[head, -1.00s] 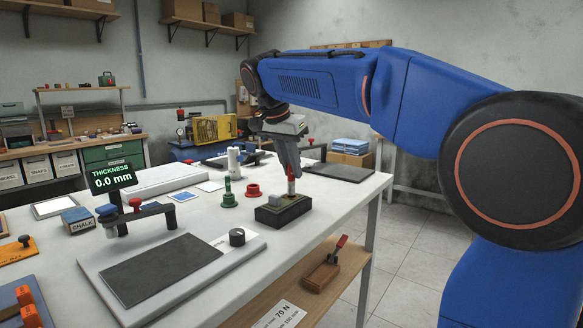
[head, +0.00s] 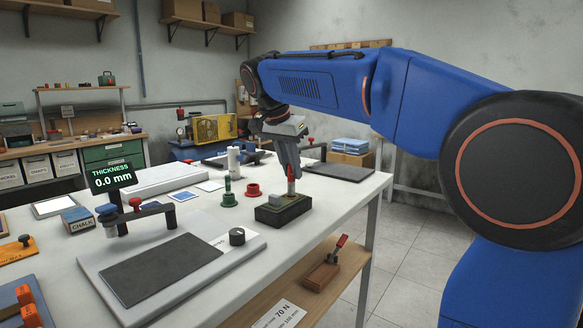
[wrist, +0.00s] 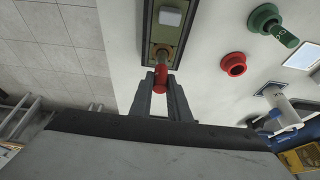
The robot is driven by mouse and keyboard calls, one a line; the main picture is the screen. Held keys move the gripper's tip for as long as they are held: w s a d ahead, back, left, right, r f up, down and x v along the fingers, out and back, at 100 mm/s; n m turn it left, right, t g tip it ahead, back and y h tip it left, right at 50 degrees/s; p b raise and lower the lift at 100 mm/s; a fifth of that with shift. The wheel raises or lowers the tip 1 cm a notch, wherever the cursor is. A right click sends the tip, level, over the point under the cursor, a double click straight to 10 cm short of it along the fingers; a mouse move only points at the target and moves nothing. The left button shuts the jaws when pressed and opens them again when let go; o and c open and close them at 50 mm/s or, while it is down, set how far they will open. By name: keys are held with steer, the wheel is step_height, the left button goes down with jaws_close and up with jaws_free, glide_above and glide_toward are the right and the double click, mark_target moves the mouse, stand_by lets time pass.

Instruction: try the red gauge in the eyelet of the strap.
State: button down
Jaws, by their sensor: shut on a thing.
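The red gauge (head: 291,182) is held upright between the fingertips of my gripper (head: 290,166). In the wrist view my gripper (wrist: 161,90) is shut on the red gauge (wrist: 160,78). The gauge's lower end is at the end of a dark block (head: 284,211) with a grey clamp piece on top. In the wrist view this block (wrist: 148,32) shows an olive strip, which may be the strap, with a brownish round part at the gauge tip. Whether the tip is inside the eyelet or only above it, I cannot tell.
An empty red holder (head: 253,190) and a green gauge in a green holder (head: 228,194) stand left of the block. A thickness gauge stand with a black plate (head: 160,268) is nearer. The table's right edge (head: 350,225) is close to the block.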

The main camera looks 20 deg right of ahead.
steer(key=shift+f, duration=1.45)
stand_by(2.4)
steer(key=shift+r, duration=0.2)
steer(key=shift+r, duration=3.3)
